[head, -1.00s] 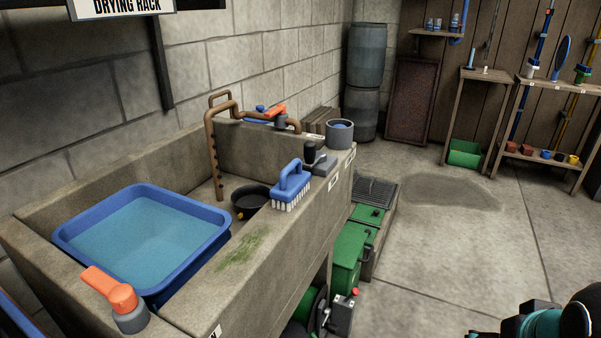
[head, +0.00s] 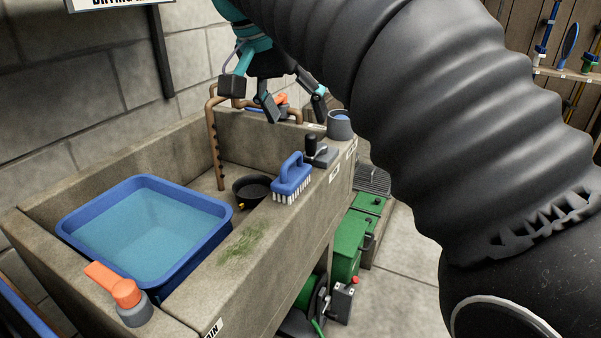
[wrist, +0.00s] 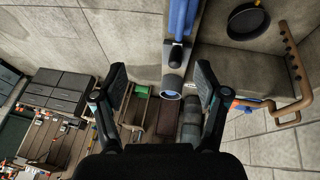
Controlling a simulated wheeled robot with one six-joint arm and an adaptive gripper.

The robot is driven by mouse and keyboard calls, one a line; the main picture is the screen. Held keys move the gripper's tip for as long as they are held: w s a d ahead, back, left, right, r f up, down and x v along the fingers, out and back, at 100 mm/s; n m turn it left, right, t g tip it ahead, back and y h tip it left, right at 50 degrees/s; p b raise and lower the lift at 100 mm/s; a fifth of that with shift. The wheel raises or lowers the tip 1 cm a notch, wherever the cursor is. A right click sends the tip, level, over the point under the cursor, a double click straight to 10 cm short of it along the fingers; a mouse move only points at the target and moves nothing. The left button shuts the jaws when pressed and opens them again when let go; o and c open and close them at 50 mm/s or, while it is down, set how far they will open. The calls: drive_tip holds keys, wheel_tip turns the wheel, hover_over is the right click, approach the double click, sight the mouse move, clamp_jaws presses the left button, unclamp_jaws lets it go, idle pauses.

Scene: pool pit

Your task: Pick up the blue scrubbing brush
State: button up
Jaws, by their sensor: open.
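The blue scrubbing brush (head: 292,180) with white bristles stands bristles down on the front ledge of the concrete sink (head: 262,262), its arched handle on top. In the wrist view the brush (wrist: 182,18) shows at the top, beyond the fingertips and partly cut off by the frame edge. My gripper (head: 292,110) is open and empty. It hangs above and behind the brush, apart from it. In the wrist view my gripper (wrist: 162,80) has its two fingers spread wide with nothing between them touching.
A black-handled grey tool (head: 320,152) and a grey cup (head: 340,125) stand on the ledge just beyond the brush. A black pan (head: 250,190), a copper pipe (head: 213,140) and a blue water basin (head: 190,262) are left of it. An orange-handled valve (head: 122,292) is nearest.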

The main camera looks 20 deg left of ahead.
drive_tip(key=s+a, duration=0.2)
drive_tip(key=a, duration=0.2)
drive_tip(key=b, duration=0.2)
hover_over(295, 169)
drive_tip(key=s+a, duration=0.1)
wheel_tip(295, 169, down, 7)
drive_tip(key=shift+s+f, duration=0.1)
drive_tip(key=shift+s, duration=0.05)
drive_tip(key=x, duration=0.4)
drive_tip(key=shift+s+f+b, duration=0.2)
drive_tip(key=shift+s+b, duration=0.15)
drive_tip(key=shift+w+f, duration=0.2)
drive_tip(key=shift+f, duration=0.3)
drive_tip(key=c, duration=1.3)
